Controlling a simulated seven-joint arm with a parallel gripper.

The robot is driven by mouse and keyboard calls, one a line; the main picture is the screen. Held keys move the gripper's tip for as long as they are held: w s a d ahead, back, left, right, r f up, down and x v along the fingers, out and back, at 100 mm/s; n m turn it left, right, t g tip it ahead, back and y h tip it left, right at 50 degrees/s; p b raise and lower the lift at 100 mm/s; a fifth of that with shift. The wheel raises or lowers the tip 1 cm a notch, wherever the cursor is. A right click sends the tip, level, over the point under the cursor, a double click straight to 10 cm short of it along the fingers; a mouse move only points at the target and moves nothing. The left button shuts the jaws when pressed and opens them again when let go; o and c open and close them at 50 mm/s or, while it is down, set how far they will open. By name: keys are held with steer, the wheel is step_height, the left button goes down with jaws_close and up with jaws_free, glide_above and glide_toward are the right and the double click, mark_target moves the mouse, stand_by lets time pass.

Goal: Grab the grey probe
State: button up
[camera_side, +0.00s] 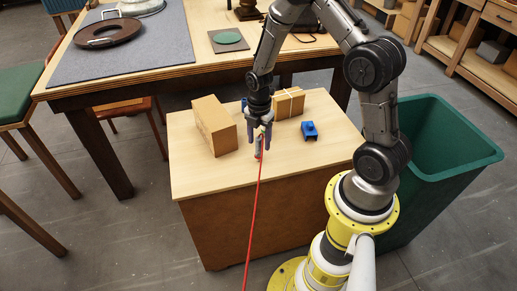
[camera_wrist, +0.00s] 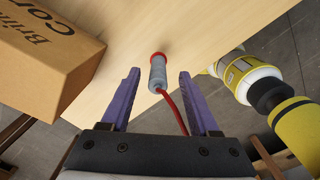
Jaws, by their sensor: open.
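The grey probe (camera_wrist: 158,72) stands on the light wooden table top, with a red collar at one end and a red cable leaving the other. In the wrist view it lies between the lines of my gripper's two purple fingers (camera_wrist: 158,88), near their tips. The fingers are spread apart, with gaps on both sides of the probe. In the side view my gripper (camera_side: 261,151) points down over the table, and the probe (camera_side: 259,149) shows at its fingers, partly hidden. The red cable (camera_side: 254,215) runs from it toward the bottom of the picture.
A cardboard box (camera_side: 215,125) stands left of my gripper. A smaller tied box (camera_side: 289,103) and a blue part (camera_side: 309,131) sit to the right. A green bin (camera_side: 440,150) stands beside the table. The front of the table top is clear.

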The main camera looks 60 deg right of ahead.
mark_target(258, 147)
steer(key=shift+w+f, duration=0.15)
steer(key=shift+f, duration=1.7)
jaws_close()
